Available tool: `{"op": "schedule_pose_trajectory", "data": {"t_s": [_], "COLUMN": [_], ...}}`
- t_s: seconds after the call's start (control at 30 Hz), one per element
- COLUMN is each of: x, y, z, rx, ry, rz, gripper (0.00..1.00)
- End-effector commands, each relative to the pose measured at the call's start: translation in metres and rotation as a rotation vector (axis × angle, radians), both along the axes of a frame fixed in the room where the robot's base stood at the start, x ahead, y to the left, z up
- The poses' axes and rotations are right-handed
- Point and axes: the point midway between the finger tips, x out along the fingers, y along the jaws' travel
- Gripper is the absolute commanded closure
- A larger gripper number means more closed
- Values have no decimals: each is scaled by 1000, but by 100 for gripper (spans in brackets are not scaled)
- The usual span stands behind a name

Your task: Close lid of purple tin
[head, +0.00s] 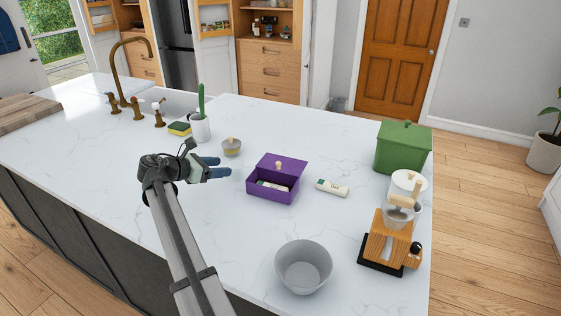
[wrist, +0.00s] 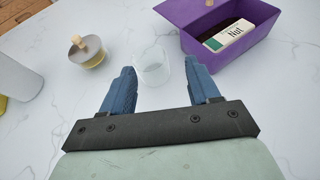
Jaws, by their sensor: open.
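The purple tin (head: 272,194) stands on the white counter, right of my gripper (head: 219,168) in the head view. Its lid (head: 283,166) is open, tilted up at the back, with a light knob on it. A white and green packet (head: 272,186) lies inside. In the wrist view the tin (wrist: 238,55) is at the upper right, with the packet (wrist: 228,36) inside and only part of the lid (wrist: 183,10) showing. My gripper (wrist: 160,70) is open, its two blue fingers apart from the tin and pointing toward its left side.
A translucent cup (wrist: 152,66) shows between the fingertips in the wrist view. Another packet (head: 332,187) lies right of the tin. A grey bowl (head: 303,267), green box (head: 403,148) and coffee maker (head: 390,240) stand rightward.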

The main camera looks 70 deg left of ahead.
Motion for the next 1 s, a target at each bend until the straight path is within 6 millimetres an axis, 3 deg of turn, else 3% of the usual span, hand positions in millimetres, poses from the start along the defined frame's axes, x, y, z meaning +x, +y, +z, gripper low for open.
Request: {"op": "schedule_pose_trajectory", "data": {"t_s": [0.03, 0.17, 0.3, 0.4, 0.6, 0.7, 0.8, 0.93, 1.0], "x": [28, 104, 185, 240, 332, 367, 382, 374, 359], "y": [0, -4, -18, -32, -66, -84, -95, -99, -97], "z": [7, 34, 70, 95, 127, 137, 142, 143, 143], "rx": [8, 36, 73, 101, 158, 196, 252, 329, 362], "ry": [0, 5, 8, 19, 159, 293, 455, 677, 803], "rz": [-29, -107, -193, -250, -343, -382, -413, -451, -469], "gripper": [44, 56, 56, 56, 56, 56, 56, 56, 56]}}
